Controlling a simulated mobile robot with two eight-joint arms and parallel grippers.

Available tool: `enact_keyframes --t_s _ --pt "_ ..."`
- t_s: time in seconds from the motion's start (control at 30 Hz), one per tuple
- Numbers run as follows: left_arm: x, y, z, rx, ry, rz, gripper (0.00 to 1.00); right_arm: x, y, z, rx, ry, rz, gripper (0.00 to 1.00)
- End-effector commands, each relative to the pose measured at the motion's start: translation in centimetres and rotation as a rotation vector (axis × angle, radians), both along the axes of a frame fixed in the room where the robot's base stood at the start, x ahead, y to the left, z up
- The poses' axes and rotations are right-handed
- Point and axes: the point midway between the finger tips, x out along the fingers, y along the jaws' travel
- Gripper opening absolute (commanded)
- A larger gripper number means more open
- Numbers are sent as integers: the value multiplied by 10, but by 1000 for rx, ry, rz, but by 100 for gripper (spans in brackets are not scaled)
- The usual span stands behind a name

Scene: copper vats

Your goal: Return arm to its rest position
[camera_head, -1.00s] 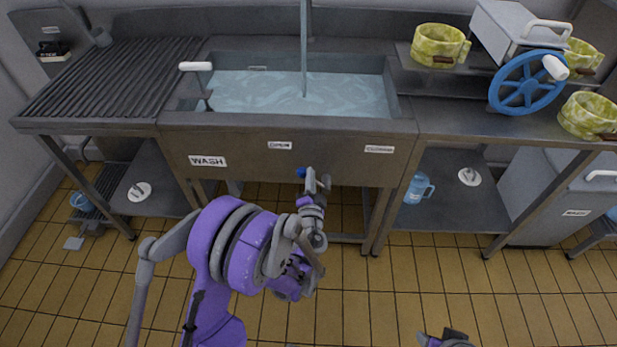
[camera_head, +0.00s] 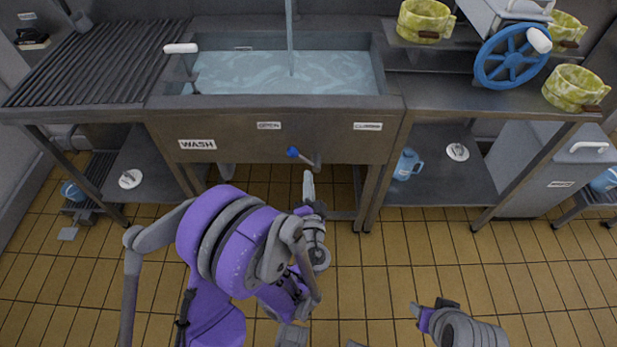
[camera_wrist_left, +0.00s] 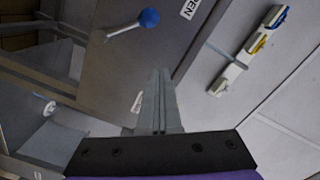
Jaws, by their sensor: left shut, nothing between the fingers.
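My left gripper (camera_head: 308,186) is shut and empty, below and in front of the steel sink (camera_head: 220,130). It is apart from the blue-knobbed lever (camera_head: 293,153) on the sink front. In the left wrist view the closed fingers (camera_wrist_left: 159,80) point up the picture, with the lever's blue knob (camera_wrist_left: 149,18) ahead of them. My left arm is bent in the middle of the head view. My right gripper (camera_head: 426,308) shows only partly at the bottom, and its jaws are not clear.
The sink holds water, with OPEN (camera_head: 268,126) and CLOSED (camera_head: 367,127) labels on its front. A blue wheel (camera_head: 512,57) and yellow-green mugs (camera_head: 424,20) stand at right. A blue jug (camera_head: 407,164) is on the lower shelf. The tiled floor (camera_head: 400,260) in front is clear.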

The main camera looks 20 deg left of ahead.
Motion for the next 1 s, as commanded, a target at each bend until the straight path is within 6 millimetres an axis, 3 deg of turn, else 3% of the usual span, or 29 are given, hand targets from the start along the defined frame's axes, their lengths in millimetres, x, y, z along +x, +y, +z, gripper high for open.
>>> enact_keyframes --t_s 0.37,0.57,0.8,1.0 --pt "0 3 1 -7 5 8 0 0 0 0 0 0 0 50" --pt "-12 38 12 -112 95 117 0 0 0 0 0 0 0 50" --pt "-65 85 14 -352 323 300 0 0 0 0 0 0 0 50" --pt "-129 89 8 -577 532 380 0 0 0 0 0 0 0 50"
